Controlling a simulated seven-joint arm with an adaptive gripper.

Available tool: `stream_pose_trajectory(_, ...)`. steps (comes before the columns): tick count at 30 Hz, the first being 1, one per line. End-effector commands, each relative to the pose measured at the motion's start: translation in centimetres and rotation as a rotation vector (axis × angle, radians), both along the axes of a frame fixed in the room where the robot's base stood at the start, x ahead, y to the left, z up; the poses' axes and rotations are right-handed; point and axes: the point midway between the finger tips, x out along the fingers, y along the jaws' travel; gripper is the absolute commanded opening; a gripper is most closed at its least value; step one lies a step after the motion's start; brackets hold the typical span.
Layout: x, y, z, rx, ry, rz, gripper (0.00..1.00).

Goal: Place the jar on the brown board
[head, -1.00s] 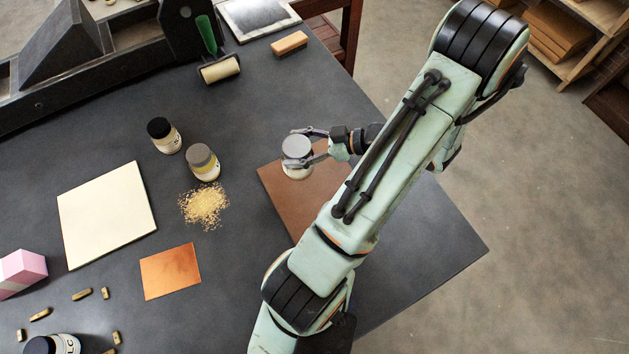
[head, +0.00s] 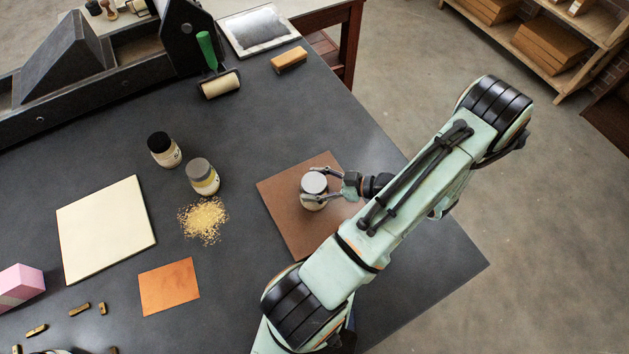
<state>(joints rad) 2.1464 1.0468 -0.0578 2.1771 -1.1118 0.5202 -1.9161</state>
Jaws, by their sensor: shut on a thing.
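A jar with a light grey lid (head: 314,183) is upright between the fingers of my gripper (head: 313,187), which is shut on it. The jar is over the brown board (head: 280,211), inside its outline near the middle. I cannot tell whether its base touches the board. My arm covers the lower right part of the board.
Two other jars, one black-lidded (head: 163,150) and one grey-lidded (head: 202,176), stand to the left by a pile of yellow grains (head: 203,219). A cream panel (head: 105,229) and a copper plate (head: 169,287) lie further left. A roller (head: 219,83) lies behind. Bare table surrounds the board.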

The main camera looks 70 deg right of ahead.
Motion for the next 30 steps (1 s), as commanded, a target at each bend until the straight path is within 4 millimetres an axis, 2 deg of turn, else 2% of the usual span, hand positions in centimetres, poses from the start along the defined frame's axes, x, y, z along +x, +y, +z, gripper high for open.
stream_pose_trajectory(3,0.0,0.0,-0.2,0.000,-0.001,0.001,0.14)
stream_pose_trajectory(4,0.0,0.0,-0.1,0.000,0.000,0.000,0.64)
stream_pose_trajectory(6,0.0,0.0,-0.1,0.000,0.000,0.000,0.81)
stream_pose_trajectory(21,-0.2,0.0,0.1,0.000,0.000,-0.001,0.81)
stream_pose_trajectory(26,-2.6,-0.1,1.1,-0.003,0.003,-0.004,0.81)
stream_pose_trajectory(30,-5.7,-0.1,2.3,-0.004,0.004,-0.004,0.81)
